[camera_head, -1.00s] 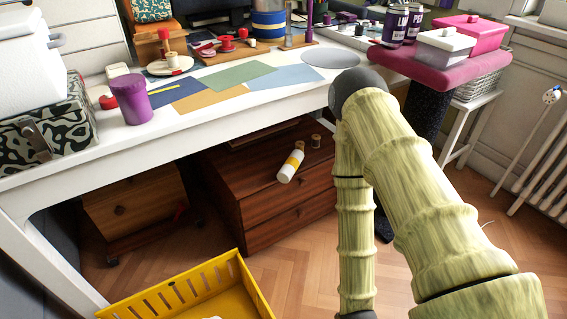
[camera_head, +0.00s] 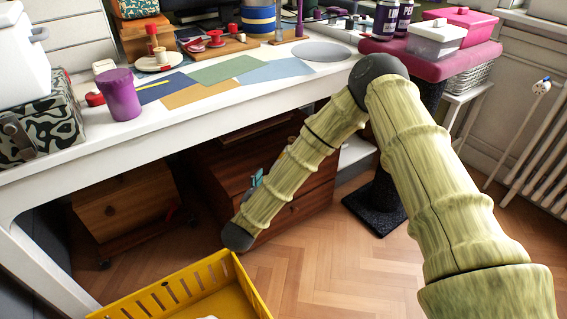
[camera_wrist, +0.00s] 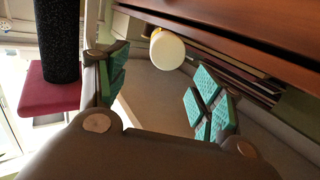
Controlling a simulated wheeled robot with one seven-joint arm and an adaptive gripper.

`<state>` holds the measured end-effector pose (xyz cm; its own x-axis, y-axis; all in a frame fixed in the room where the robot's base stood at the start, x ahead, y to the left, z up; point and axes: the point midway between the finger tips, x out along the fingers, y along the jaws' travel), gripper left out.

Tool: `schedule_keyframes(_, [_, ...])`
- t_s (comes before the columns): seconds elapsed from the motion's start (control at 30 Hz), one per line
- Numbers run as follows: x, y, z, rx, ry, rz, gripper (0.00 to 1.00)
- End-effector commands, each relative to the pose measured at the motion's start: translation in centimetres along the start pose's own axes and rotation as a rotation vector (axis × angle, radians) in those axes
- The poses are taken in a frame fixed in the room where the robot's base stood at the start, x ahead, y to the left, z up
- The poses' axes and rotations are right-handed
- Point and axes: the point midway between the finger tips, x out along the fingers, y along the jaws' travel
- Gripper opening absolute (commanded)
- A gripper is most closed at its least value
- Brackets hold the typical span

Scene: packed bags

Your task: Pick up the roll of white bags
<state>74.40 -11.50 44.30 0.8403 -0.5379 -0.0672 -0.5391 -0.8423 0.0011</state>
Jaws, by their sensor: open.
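The white roll with a yellow band, which looks like the roll of white bags (camera_wrist: 167,50), shows its round end in the wrist view, beside the brown cabinet edge. In the head view my arm hides it almost wholly. My gripper (camera_wrist: 160,90) is open and empty, with teal pads on both fingers. In the wrist view the roll appears in the gap between the fingers, towards the top, apart from both pads. In the head view only a little of my gripper (camera_head: 257,179) shows past my arm, in front of the wooden cabinet.
The brown wooden cabinet (camera_head: 222,176) stands under the white desk (camera_head: 170,130). A yellow crate (camera_head: 190,287) with something white in it is on the floor at the front. A pink-topped stand (camera_head: 470,60) with a dark post is to the right. The floor between is clear.

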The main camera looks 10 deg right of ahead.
Motion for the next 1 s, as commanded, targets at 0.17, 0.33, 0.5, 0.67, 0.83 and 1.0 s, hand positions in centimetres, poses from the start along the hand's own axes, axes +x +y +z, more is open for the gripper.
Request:
schedule_keyframes(0.17, [0.7,0.1,-0.6,0.003,0.015,0.028,0.67])
schedule_keyframes(0.33, [1.7,0.0,-0.4,0.005,0.012,0.026,0.67])
schedule_keyframes(0.5, [2.9,0.1,-0.5,0.005,0.015,0.027,0.67])
schedule_keyframes(0.67, [3.9,0.1,-0.4,0.006,0.012,0.025,0.67])
schedule_keyframes(0.83, [4.9,0.0,-0.4,0.006,0.012,0.023,0.67])
schedule_keyframes(1.0, [5.7,0.1,-0.6,0.003,0.015,0.024,0.67])
